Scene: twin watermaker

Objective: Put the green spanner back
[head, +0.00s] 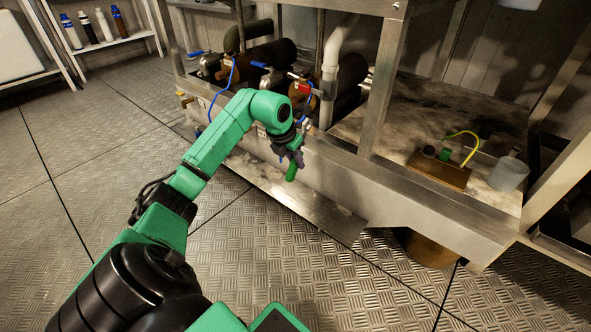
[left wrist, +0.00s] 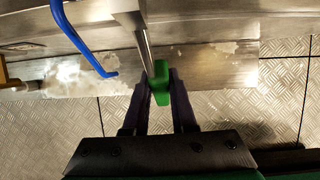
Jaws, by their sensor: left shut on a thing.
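My left gripper (head: 297,158) is shut on a green piece, which I take to be the green spanner (head: 291,172). It hangs in front of the metal frame's front beam, above the low metal ledge. In the left wrist view the green part of the spanner (left wrist: 160,82) sits between the two dark fingers of the left gripper (left wrist: 160,88). A grey metal shaft (left wrist: 146,48) runs upward from it in that view; I cannot tell whether it belongs to the spanner. My right gripper is not in view.
The metal frame (head: 385,80) holds pipes, a blue-handled valve (head: 262,65) and a red-handled one (head: 302,86). A blue hose (left wrist: 85,40) hangs close by. A wooden block (head: 440,170) and a grey cup (head: 508,174) stand on the right shelf. The floor (head: 310,270) in front is clear.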

